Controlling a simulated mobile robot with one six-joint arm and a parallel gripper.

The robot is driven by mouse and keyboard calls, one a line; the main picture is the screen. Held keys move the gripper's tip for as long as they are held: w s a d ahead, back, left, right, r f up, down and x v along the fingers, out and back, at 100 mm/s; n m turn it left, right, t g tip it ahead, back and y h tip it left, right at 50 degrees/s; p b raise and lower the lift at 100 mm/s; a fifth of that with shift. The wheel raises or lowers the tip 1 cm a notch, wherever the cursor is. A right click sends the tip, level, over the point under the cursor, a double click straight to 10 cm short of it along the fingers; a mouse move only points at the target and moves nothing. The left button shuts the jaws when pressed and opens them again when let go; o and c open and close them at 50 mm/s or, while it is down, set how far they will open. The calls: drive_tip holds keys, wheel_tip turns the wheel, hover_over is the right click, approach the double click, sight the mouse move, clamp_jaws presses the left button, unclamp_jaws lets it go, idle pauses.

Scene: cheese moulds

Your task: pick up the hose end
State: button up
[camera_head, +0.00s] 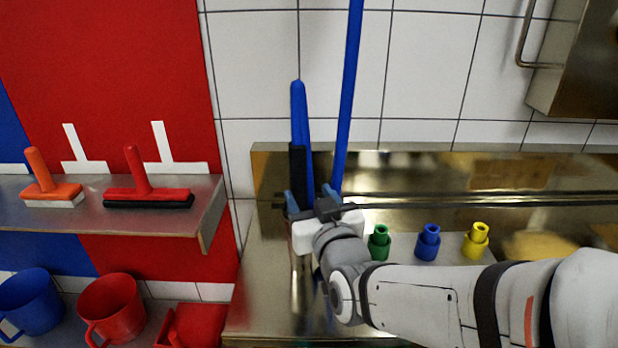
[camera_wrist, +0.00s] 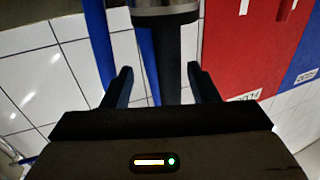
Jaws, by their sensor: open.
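The hose end hangs against the tiled wall. In the head view its black sleeve (camera_head: 297,165) shows below a bent-over length of blue hose (camera_head: 298,105). In the wrist view the hose end has a grey metal collar (camera_wrist: 165,17) at the top of the picture, with a dark shaft beside blue hose running down from it. My gripper (camera_head: 311,197) is open at the lower part of the sleeve. In the wrist view its two fingers (camera_wrist: 163,85) stand on either side of the dark shaft, with gaps visible. The lowest part of the hose end is hidden in the head view.
A second blue length (camera_head: 348,90) runs up the wall just right of the hose end. Green (camera_head: 379,243), blue (camera_head: 428,242) and yellow (camera_head: 476,240) fittings stand on the steel surface right of my wrist. A shelf (camera_head: 212,215) with two squeegee-like tools is at left.

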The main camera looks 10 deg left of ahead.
sight(297, 135)
drive_tip(key=x, duration=0.3)
drive_tip(key=p+x, duration=0.1)
drive_tip(key=x, duration=0.2)
drive_tip(key=shift+a+f, duration=0.2)
drive_tip(key=shift+a, duration=0.2)
drive_tip(key=c, duration=1.2)
drive_tip(key=shift+o, duration=0.2)
wheel_tip(297, 135, up, 10)
drive_tip(key=shift+w+f+p, duration=0.1)
drive_tip(key=shift+p, duration=0.2)
drive_tip(key=shift+r+p, duration=0.45)
drive_tip(key=shift+r, duration=0.8)
